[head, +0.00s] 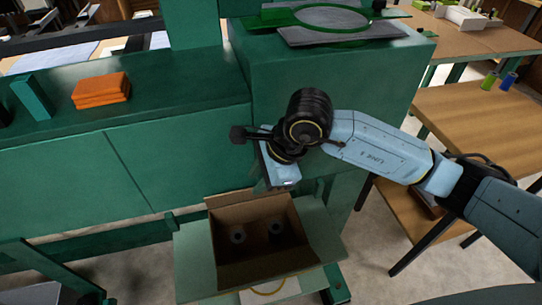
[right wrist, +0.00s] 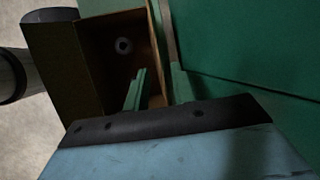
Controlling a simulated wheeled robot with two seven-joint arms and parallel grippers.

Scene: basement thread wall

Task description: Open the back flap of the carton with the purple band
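The brown open carton (head: 232,258) sits low on a pale green surface, with two round spools or rolls inside. I see no purple band on the sides in view. Its back flap (head: 228,200) stands up along the rear edge; in the right wrist view the flap (right wrist: 158,40) is a thin edge-on strip. My right gripper (head: 270,184) hangs over the back edge, pointing down. The right wrist view shows its two green fingers (right wrist: 160,74) apart, one over the carton's opening and one on the far side of the flap's line. Contact with the flap is unclear. My left gripper is out of view.
A green cabinet (head: 185,155) stands close behind the carton, with an orange stack (head: 101,90) on top. A taller green block (head: 370,75) stands behind my right arm. A wooden table (head: 480,120) is at the right. A white item (head: 275,292) lies before the carton.

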